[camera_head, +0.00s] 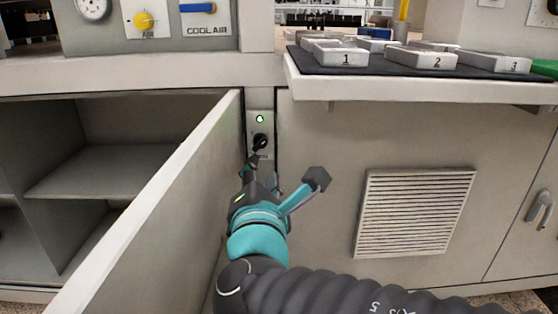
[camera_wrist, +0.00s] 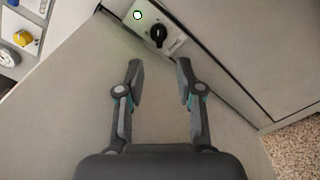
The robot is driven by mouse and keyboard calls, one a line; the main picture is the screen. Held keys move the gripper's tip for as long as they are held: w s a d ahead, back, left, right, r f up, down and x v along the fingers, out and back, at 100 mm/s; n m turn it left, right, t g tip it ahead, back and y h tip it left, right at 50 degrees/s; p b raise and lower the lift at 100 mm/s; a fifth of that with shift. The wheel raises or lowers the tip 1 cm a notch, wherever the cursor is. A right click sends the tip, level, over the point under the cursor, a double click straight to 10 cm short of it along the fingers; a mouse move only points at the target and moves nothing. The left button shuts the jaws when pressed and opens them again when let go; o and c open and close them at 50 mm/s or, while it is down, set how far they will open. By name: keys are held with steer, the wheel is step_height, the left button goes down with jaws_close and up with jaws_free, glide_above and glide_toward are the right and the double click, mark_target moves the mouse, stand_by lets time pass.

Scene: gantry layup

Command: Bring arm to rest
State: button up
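My arm reaches forward from the bottom of the head view toward a narrow panel between the cabinet doors. My gripper (camera_wrist: 160,75) is open and empty in the wrist view, its two fingers well apart. In the head view my gripper (camera_head: 262,172) is small and seen from behind, just below the panel's black rotary knob (camera_head: 260,142). The knob (camera_wrist: 158,35) shows beyond the fingertips in the wrist view, apart from them. A green light (camera_head: 260,119) is lit above the knob.
An open cabinet door (camera_head: 170,215) stands close left of my arm, with empty-looking shelves (camera_head: 100,172) behind it. A ledge (camera_head: 420,90) with numbered blocks (camera_head: 342,55) juts out at upper right. A vent grille (camera_head: 414,213) and a door handle (camera_head: 540,207) are to the right.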

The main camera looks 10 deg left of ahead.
steer(key=s+d+f+m+g+h+p, duration=0.1)
steer(key=s+d+f+m+g+h, duration=0.2)
steer(key=d+f+m, duration=0.4)
steer(key=s+d+f+m+g+h+p, duration=0.2)
steer(key=d+f+m+g, duration=0.4)
steer(key=d+f+m, duration=0.1)
steer(key=s+d+r+m+g+p, duration=0.1)
steer(key=s+d+r+m+p, duration=0.1)
steer(key=d+m, duration=0.5)
steer(key=s+d+r+m+g+y+p, duration=0.1)
steer(key=s+d+r+m+p, duration=0.2)
steer(key=d+r+m+p, duration=0.2)
steer(key=d+m, duration=0.2)
steer(key=m, duration=0.1)
steer(key=shift+g+p, duration=0.35)
steer(key=shift+g, duration=0.05)
